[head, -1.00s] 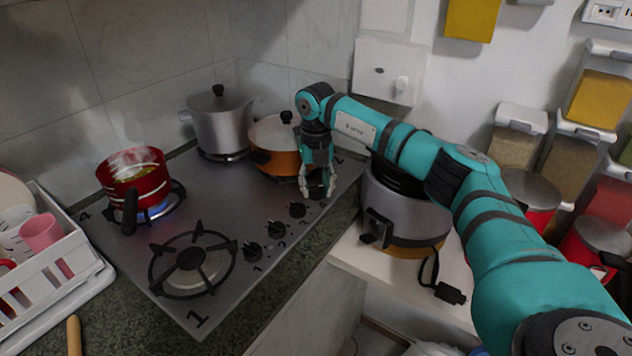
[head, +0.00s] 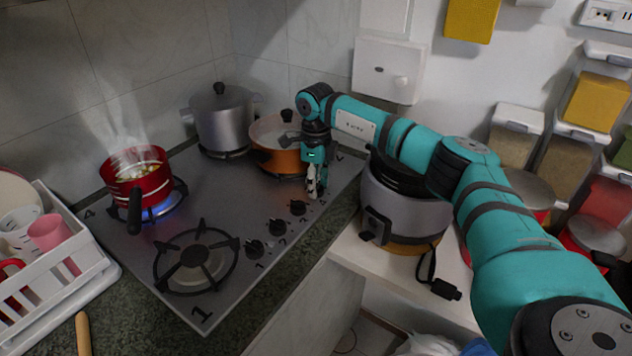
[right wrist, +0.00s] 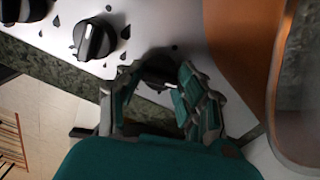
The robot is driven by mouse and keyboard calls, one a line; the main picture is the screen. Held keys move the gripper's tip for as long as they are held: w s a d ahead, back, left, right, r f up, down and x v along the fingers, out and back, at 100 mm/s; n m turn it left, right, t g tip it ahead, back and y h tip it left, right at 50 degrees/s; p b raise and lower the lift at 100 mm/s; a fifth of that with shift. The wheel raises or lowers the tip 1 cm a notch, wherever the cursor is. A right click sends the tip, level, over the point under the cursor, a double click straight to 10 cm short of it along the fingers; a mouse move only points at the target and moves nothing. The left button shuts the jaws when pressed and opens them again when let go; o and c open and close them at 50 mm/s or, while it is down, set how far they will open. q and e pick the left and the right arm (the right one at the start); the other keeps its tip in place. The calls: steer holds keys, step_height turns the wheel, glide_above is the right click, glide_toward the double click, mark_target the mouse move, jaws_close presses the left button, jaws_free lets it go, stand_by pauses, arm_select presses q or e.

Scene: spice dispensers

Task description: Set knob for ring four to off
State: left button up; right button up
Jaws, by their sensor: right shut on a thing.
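My right gripper (head: 317,190) is down at the far end of the row of knobs on the gas hob (head: 225,200). In the right wrist view its fingers (right wrist: 158,85) are closed around a dark knob (right wrist: 159,70), the last in the row. In the head view the fingers hide this knob. The burner marked 4, at the left, has a blue flame (head: 163,212) under a red pot (head: 139,184). My left gripper is not in view.
Other black knobs (head: 298,208) stand in the row in front of the gripper. An orange pan (head: 272,160) sits close behind it, with a silver pot (head: 222,125) farther left. A cooker (head: 405,208) stands right of the hob.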

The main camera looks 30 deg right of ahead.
steer(key=n, duration=0.3)
steer(key=shift+r+n, duration=0.1)
steer(key=shift+n, duration=0.3)
steer(key=n, duration=0.3)
steer(key=shift+n, duration=0.3)
steer(key=n, duration=0.4)
steer(key=shift+n, duration=1.9)
steer(key=o, duration=1.2)
steer(key=shift+c, duration=0.2)
